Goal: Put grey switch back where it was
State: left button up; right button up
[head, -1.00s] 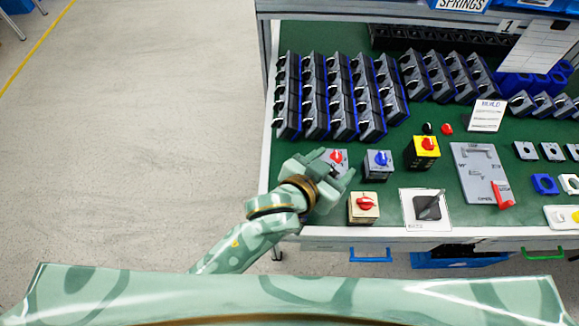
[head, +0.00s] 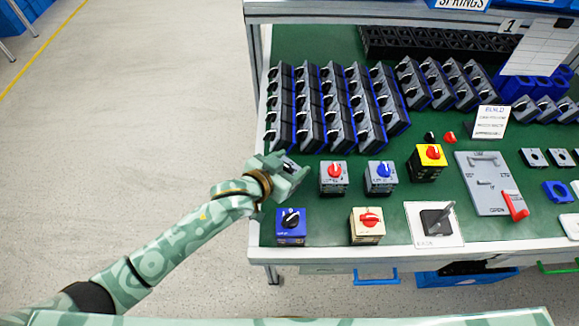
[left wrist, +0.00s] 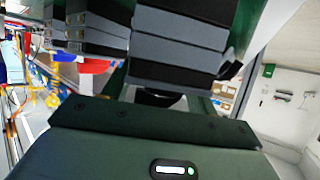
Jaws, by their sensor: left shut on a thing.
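My left gripper (head: 289,171) is shut on a small grey switch (head: 288,166), at the left end of the green bench top. Its fingers cover much of the switch, and I cannot tell whether it touches the bench. Just above in the picture are rows of grey and black switches (head: 311,108) with pale handles; the leftmost row (head: 280,106) is nearest my gripper. Large grey and black switch bodies (left wrist: 180,42) fill the top middle of the left wrist view, above the dark gripper body. My right gripper is not in view.
Right of my gripper are grey boxes with a red knob (head: 333,177) and a blue knob (head: 380,177). Below are a blue box (head: 291,226) and a cream box (head: 367,225). A yellow box (head: 428,163) and lever plates stand farther right. Open floor lies left of the bench.

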pick_arm(q)
jog(key=shift+f, duration=0.45)
jog(key=shift+r, duration=0.15)
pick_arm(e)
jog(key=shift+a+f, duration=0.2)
pick_arm(q)
jog(key=o, duration=1.7)
jog(key=shift+o, duration=0.2)
